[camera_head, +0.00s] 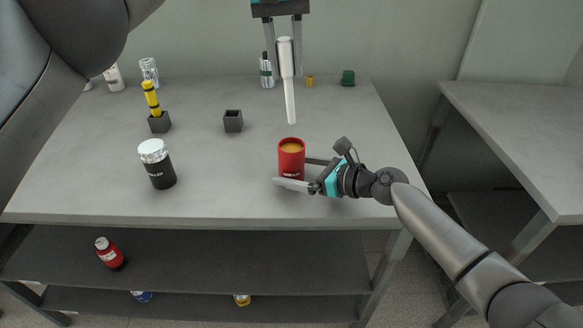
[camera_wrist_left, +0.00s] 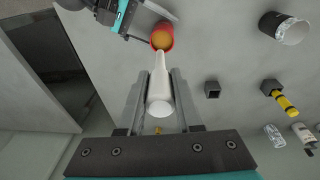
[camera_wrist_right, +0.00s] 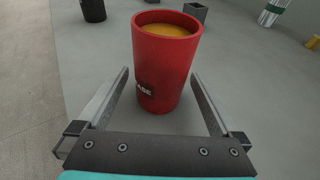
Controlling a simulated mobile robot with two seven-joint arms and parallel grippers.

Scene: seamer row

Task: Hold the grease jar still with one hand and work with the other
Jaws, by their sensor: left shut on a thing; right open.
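The red grease jar (camera_head: 291,163) stands upright and open on the table, with yellow-orange grease inside. It also shows in the right wrist view (camera_wrist_right: 166,70) and the left wrist view (camera_wrist_left: 162,40). My right gripper (camera_head: 292,172) is open, with one finger on either side of the jar; in the right wrist view gaps show between the fingers and the jar. My left gripper (camera_head: 284,46) is shut on a white spatula-like tool (camera_head: 288,82), which also shows in the left wrist view (camera_wrist_left: 160,90). The tool hangs nearly upright above and behind the jar, its tip apart from it.
A small dark open box (camera_head: 233,121) and a holder (camera_head: 159,122) with a yellow tool (camera_head: 151,98) stand behind. Bottles line the back edge. The table (camera_head: 215,185) is clear around the jar.

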